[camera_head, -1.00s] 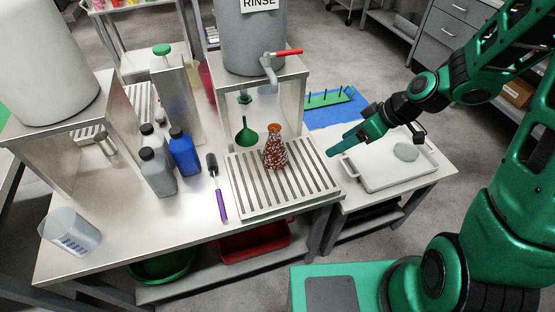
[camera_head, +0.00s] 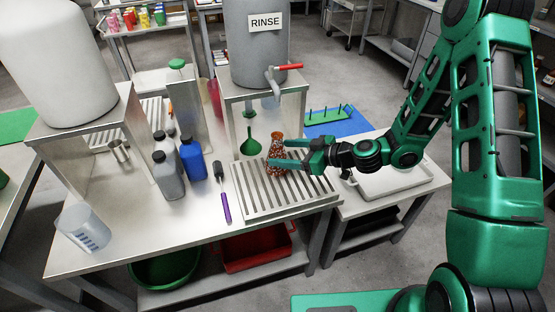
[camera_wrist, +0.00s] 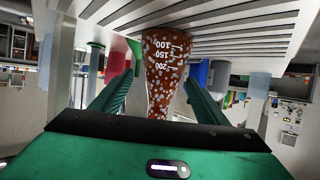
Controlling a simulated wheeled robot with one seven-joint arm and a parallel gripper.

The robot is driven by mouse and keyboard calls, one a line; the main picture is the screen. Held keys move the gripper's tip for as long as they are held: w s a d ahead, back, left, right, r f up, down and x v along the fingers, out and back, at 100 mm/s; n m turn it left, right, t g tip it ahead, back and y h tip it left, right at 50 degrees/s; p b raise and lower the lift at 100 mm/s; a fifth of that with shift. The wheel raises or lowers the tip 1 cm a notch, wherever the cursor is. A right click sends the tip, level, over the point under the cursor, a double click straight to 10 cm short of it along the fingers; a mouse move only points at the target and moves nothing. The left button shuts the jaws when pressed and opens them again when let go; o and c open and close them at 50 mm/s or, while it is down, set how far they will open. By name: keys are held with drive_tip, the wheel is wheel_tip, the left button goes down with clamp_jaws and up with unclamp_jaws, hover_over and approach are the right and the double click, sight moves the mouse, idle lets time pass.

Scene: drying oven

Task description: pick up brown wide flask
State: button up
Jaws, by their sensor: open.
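The brown wide flask (camera_head: 277,150) stands upright on the slatted metal rack under the rinse tank's tap. It is brown with pale speckles. In the wrist view the flask (camera_wrist: 165,70) appears upside down with its volume marks showing, its narrow end toward my gripper. My gripper (camera_head: 282,155) has reached it from the right, and its green fingers are open around the flask. In the wrist view the fingers (camera_wrist: 160,95) lie on either side of the flask, with gaps visible. Part of the flask is hidden by the fingers in the head view.
The slatted rack (camera_head: 262,203) lies at the table's right end. A purple-handled brush (camera_head: 225,203), a blue bottle (camera_head: 193,160) and a grey bottle (camera_head: 168,177) stand or lie to the left.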

drive_tip(key=shift+x, duration=3.6)
drive_tip(key=shift+s+f, duration=0.15)
drive_tip(key=c, duration=1.4)
drive_tip(key=shift+o, duration=0.2)
drive_tip(key=shift+r, duration=0.2)
drive_tip(key=shift+r, duration=0.75)
wheel_tip(320, 180, up, 2)
drive_tip(key=shift+s+a+r, duration=0.15)
drive_tip(key=shift+r, duration=0.05)
drive_tip(key=s+a+r, duration=0.6)
drive_tip(key=s, duration=0.3)
drive_tip(key=shift+a+r, duration=0.3)
